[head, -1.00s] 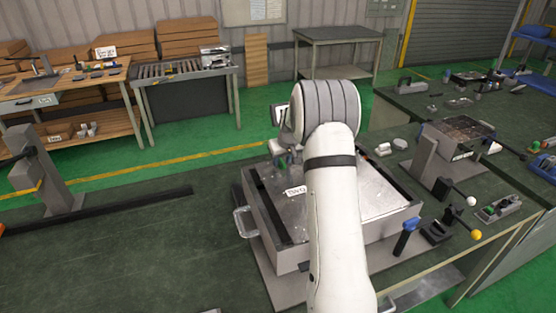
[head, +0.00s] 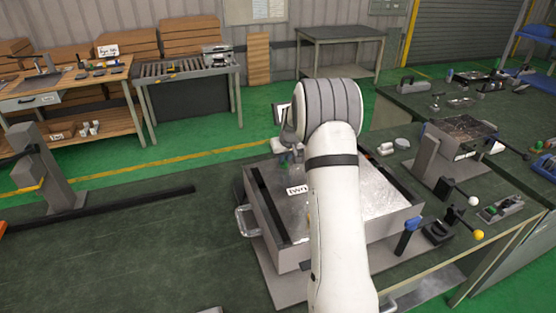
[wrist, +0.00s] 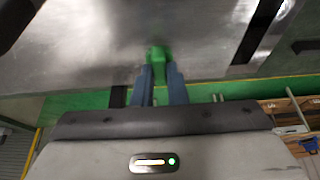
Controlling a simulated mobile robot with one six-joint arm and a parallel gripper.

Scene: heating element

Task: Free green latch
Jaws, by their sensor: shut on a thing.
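The green latch (wrist: 158,56) shows in the wrist view at the edge of a grey metal surface. My gripper (wrist: 160,78) has its two blue-grey fingers on either side of the latch's lower part, shut on it. In the head view my white arm covers much of the metal box (head: 278,253), and the latch and fingertips are hard to make out near the box's far left corner. A white label (head: 297,190) lies on the box's top.
A blue-handled lever (head: 408,235) stands at the box's right front corner. Levers with a white knob (head: 474,201) and a yellow knob (head: 478,235) stand further right. The green bench top (head: 130,255) left of the box is largely clear.

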